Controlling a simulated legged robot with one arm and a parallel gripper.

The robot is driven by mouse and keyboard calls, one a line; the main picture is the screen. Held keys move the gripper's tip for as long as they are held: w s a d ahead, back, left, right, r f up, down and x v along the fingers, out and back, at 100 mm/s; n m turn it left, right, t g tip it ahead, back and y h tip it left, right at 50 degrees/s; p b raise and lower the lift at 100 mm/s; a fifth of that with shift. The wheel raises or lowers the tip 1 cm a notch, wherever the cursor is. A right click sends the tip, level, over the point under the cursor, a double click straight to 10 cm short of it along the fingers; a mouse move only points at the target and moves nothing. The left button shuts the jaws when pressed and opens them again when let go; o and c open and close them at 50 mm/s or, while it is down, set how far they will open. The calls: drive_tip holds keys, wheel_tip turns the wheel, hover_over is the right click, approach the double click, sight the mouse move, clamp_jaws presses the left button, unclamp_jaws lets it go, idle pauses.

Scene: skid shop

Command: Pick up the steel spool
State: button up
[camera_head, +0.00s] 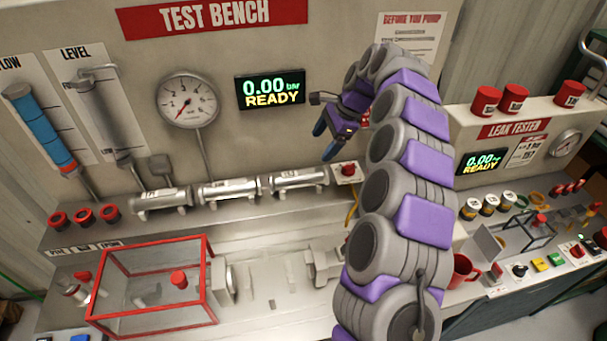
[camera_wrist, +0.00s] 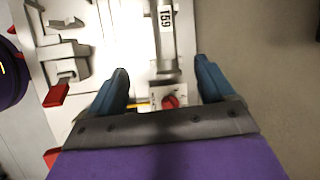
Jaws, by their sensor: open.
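Three steel spools lie in a row on the ledge of the test bench: a left one (camera_head: 162,199), a middle one (camera_head: 229,188) and a right one (camera_head: 298,179). In the wrist view a steel spool (camera_wrist: 166,35) labelled T59 lies ahead of my gripper, its near end close to the line between the fingertips. My gripper (camera_head: 325,139) is open, above and beyond the right end of the row. In the wrist view its two blue fingers (camera_wrist: 160,80) stand wide apart with nothing held. I cannot tell which spool the task means.
A red knob on a white box (camera_head: 347,171) sits just right of the row; the knob (camera_wrist: 170,101) shows between my fingers. A red-framed clear guard (camera_head: 208,265) stands in front. Red caps (camera_head: 83,216) are at left. A leak tester (camera_head: 482,162) stands right.

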sight(303, 173)
drive_tip(key=shift+m, duration=0.3)
drive_tip(key=b+x, duration=0.1)
drive_tip(key=x, duration=0.3)
drive_tip(key=b+x, duration=0.1)
drive_tip(key=x, duration=0.3)
drive_tip(key=w+b+x, duration=0.1)
drive_tip(key=x, duration=0.3)
drive_tip(key=shift+w+d+f, duration=0.1)
drive_tip(key=shift+d+f, duration=0.2)
drive_tip(key=shift+f, duration=0.05)
drive_tip(key=shift+b+x, duration=1.05)
drive_tip(key=shift+x, duration=1.65)
drive_tip(key=shift+c, duration=0.5)
drive_tip(key=c, duration=1.3)
drive_tip(key=shift+r, duration=0.1)
